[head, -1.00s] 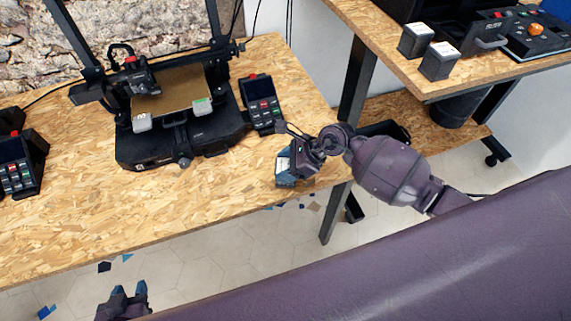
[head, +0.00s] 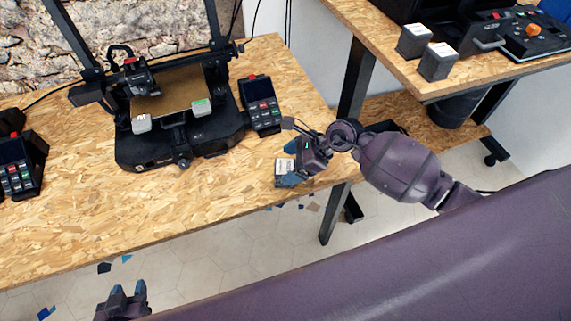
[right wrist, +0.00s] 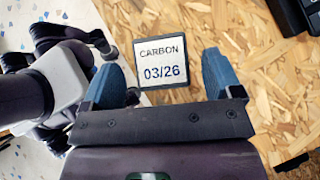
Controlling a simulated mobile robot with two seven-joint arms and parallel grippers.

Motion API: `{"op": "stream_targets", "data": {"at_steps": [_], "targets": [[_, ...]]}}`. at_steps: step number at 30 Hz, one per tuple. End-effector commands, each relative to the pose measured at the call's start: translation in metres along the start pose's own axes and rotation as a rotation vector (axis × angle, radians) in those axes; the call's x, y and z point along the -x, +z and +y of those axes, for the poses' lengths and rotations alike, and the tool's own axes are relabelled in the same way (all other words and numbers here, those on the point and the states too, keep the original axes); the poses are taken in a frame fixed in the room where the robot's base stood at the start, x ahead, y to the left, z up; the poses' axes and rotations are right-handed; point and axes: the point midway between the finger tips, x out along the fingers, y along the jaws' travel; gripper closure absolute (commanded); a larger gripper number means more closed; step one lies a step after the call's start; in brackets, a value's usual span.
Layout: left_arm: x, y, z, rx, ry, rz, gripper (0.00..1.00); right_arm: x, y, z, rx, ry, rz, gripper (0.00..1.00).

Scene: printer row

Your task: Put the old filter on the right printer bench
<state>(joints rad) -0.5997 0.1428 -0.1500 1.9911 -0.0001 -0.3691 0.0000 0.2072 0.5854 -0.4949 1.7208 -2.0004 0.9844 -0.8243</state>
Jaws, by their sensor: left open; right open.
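A small dark box with a white label, a filter (head: 283,168), sits on the printer bench (head: 230,205) near its front right corner. The right wrist view shows its label (right wrist: 162,62), reading "CARBON 03/26". My right gripper (head: 297,174) is open just right of the filter; in the right wrist view its blue fingers (right wrist: 162,80) are spread apart, with the filter ahead of the gap, nearer the left finger. Whether that finger touches it I cannot tell. My left gripper (head: 128,294) is open and empty, low in the head view, in front of the bench.
A 3D printer (head: 180,125) and a handheld keypad unit (head: 260,104) stand behind the filter; another keypad (head: 18,168) is at far left. A separate bench (head: 450,82) at the right holds two white-topped boxes (head: 437,62) and a control panel. Bare bench lies left of the filter.

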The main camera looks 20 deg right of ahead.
Motion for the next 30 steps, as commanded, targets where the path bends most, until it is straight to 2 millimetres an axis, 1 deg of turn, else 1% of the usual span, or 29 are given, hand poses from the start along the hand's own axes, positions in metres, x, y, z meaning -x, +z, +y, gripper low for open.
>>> {"op": "stream_targets", "data": {"at_steps": [1,3,9,12,15,21,25,28,30], "targets": [[0.001,-0.002,0.000,0.000,0.000,0.001,0.57,0.012,0.000,0.000,0.002,-0.002,0.003,0.15],[0.001,-0.002,0.000,0.000,0.000,0.002,0.57,0.026,0.000,-0.001,0.002,-0.004,0.002,0.15],[0.002,-0.004,0.000,0.000,0.000,0.003,0.57,0.063,0.000,0.000,0.002,-0.002,0.002,0.15],[0.002,-0.004,0.000,0.000,0.000,0.003,0.57,0.078,0.000,-0.001,0.001,-0.002,0.002,0.15],[0.002,-0.004,0.000,0.000,0.000,0.003,0.57,0.088,0.000,0.000,-0.001,-0.001,0.001,0.15],[0.002,-0.003,-0.001,0.000,-0.001,0.001,0.57,0.097,0.000,0.000,-0.001,0.000,0.000,0.15],[0.003,-0.002,-0.001,0.001,-0.001,0.000,0.57,0.095,0.003,0.004,-0.030,0.006,-0.032,0.15],[0.003,-0.002,-0.001,0.001,-0.001,0.000,0.57,0.088,0.012,0.017,-0.142,0.028,-0.139,0.15],[0.002,-0.002,-0.001,0.001,-0.001,0.000,0.57,0.083,0.023,0.028,-0.280,0.050,-0.264,0.15]]}}
